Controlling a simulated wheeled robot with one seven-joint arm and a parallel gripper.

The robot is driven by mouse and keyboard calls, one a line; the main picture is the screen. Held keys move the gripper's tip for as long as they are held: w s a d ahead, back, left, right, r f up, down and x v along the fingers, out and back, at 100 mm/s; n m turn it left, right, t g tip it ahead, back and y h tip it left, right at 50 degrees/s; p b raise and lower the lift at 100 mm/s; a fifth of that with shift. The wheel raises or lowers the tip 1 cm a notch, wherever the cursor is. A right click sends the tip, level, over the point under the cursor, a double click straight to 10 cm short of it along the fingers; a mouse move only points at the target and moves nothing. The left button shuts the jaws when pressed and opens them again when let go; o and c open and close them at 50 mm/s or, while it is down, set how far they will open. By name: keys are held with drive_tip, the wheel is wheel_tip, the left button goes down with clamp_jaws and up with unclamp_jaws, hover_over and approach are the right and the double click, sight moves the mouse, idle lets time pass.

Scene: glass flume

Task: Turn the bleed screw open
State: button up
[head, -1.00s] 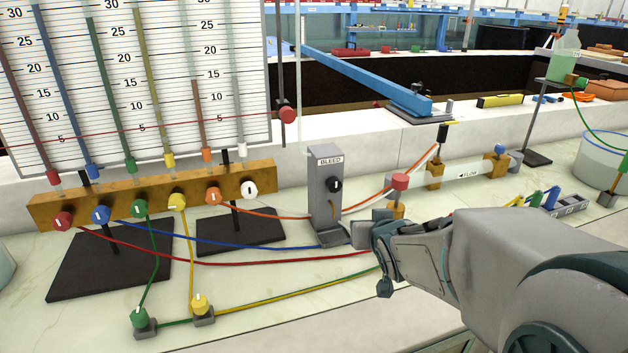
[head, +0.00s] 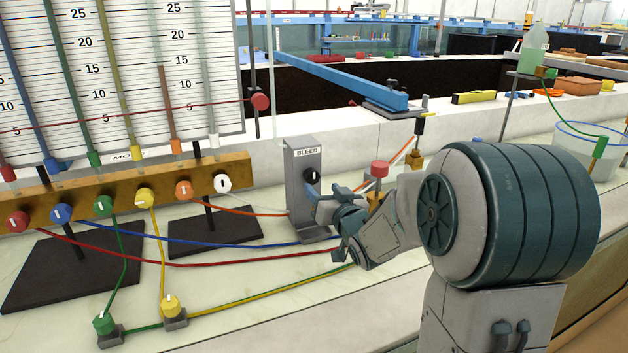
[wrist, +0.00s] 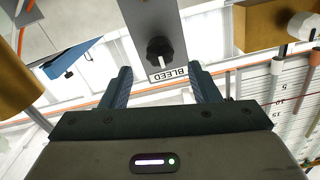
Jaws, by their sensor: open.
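The bleed screw (head: 312,175) is a black knob with a white mark on a grey upright bracket (head: 304,213) labelled BLEED. In the wrist view the bleed screw (wrist: 160,50) shows upside down, just beyond and between the fingers, with its white mark along the picture's vertical. My gripper (head: 324,198) is close in front of the bracket, its fingers near the knob's lower side. In the wrist view my gripper (wrist: 163,80) is open, with a blue finger on either side and nothing between the tips. The knob appears apart from both fingers.
A brass manifold (head: 120,192) with several coloured knobs stands left of the bracket. Coloured tubes (head: 215,261) run across the bench below. A red-topped valve (head: 380,169) stands close behind my gripper. A gauge board (head: 120,75) rises at the left.

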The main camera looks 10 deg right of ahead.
sight(314, 179)
drive_tip(key=w, duration=0.3)
drive_tip(key=w+a, duration=0.1)
drive_tip(key=w, duration=0.3)
drive_tip(key=shift+a, duration=0.2)
drive_tip(key=shift+s, duration=0.1)
drive_tip(key=c, duration=1)
